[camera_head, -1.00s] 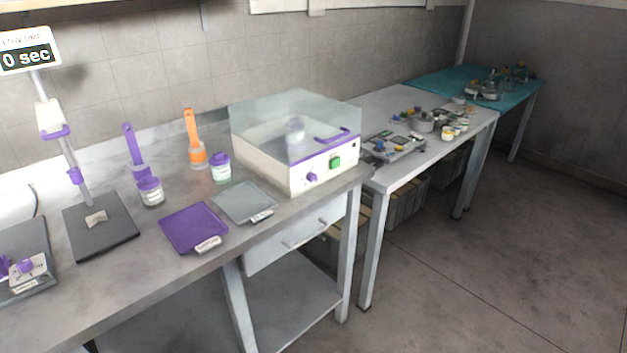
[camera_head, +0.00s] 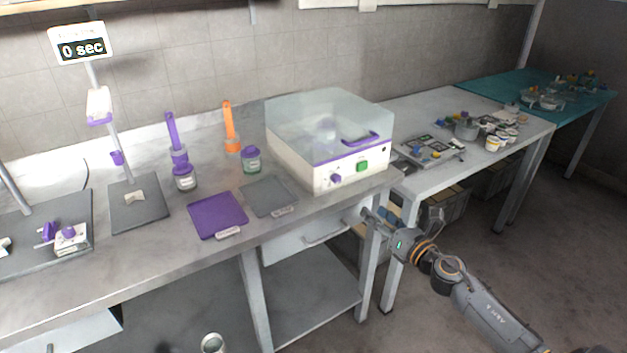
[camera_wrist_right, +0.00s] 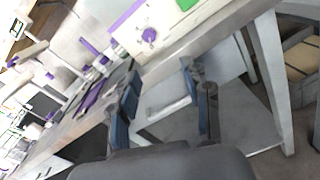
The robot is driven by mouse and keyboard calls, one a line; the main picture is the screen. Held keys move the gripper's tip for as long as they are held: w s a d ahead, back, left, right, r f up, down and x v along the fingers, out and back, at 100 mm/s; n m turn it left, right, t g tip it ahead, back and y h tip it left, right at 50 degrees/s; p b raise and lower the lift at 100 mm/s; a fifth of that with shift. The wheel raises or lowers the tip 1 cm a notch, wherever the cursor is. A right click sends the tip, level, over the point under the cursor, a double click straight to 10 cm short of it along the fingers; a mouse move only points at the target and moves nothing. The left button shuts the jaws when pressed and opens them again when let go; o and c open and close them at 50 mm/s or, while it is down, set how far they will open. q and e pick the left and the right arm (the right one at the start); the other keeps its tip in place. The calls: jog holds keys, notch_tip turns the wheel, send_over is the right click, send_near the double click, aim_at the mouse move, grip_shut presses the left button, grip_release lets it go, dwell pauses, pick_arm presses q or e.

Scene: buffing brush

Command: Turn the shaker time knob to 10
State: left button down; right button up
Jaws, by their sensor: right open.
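The shaker (camera_head: 318,165) is a white box with a clear lid, at the right end of the grey bench. Its purple time knob (camera_head: 336,179) is on the front panel, left of a green button (camera_head: 362,166). The knob (camera_wrist_right: 149,35) also shows in the right wrist view, beyond the fingers and above them in the picture. My right gripper (camera_head: 368,212) is open and empty, in front of the bench's right end, below the shaker and apart from it. Its two fingers (camera_wrist_right: 163,98) are spread in the right wrist view. The knob's setting is too small to read. My left gripper is not in view.
A purple mat (camera_head: 217,215) and a grey mat (camera_head: 268,196) lie left of the shaker. Jars with purple and orange brushes stand behind them. A drawer (camera_head: 318,235) is under the bench top. A second white table (camera_head: 420,105) stands to the right.

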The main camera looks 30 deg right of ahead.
aim_at(338, 180)
jog(key=shift+n+y, duration=0.3)
jog(key=shift+n, duration=0.2)
jog(key=w, duration=0.4)
jog(key=w+a+r, duration=0.1)
jog(key=w, duration=0.4)
jog(key=w+a+p, duration=0.1)
jog(key=w, duration=0.4)
jog(key=shift+w+r, duration=0.2)
jog(key=shift+r, duration=0.1)
grip_shut()
